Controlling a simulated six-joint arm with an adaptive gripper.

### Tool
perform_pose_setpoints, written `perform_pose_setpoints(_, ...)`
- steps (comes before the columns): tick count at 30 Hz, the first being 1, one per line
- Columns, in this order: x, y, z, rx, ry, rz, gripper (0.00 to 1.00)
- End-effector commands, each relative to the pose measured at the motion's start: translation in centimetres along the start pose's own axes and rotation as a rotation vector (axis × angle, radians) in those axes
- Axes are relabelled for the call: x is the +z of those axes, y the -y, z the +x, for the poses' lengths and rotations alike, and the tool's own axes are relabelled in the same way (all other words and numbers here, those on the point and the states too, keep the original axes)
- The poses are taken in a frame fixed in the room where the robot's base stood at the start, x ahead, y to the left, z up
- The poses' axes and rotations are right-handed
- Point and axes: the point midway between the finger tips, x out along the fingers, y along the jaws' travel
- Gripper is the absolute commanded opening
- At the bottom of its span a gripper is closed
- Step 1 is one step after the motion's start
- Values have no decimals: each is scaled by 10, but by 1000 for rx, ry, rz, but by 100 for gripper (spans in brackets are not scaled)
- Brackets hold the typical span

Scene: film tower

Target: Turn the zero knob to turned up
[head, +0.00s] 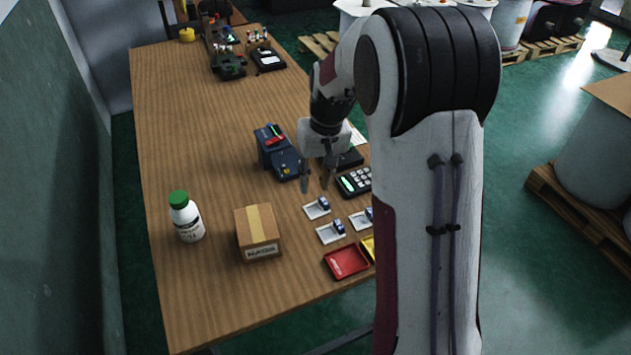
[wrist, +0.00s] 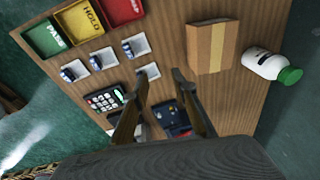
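A dark blue bench instrument (head: 275,153) with a red and green top stands on the wooden table. In the wrist view its blue body (wrist: 170,117) shows between and behind my fingers. Small controls are on its front face, but I cannot make out which is the zero knob or how it is turned. My gripper (head: 316,186) points down just right of the instrument, above the table. In the wrist view my gripper (wrist: 160,79) has its two fingers apart with nothing held between them.
A keypad device (head: 354,181) lies right of my gripper. A box (head: 257,232), a white bottle (head: 186,218) and a red tray (head: 346,262) stand nearer.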

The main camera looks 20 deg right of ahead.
Motion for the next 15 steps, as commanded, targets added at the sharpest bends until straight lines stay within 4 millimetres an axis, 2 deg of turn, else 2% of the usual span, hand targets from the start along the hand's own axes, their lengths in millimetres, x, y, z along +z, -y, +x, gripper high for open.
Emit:
perform_pose_setpoints(6, 12, 5, -10, 5, 1, 6, 27)
perform_pose_setpoints(15, 17, 7, -14, 8, 1, 8, 27)
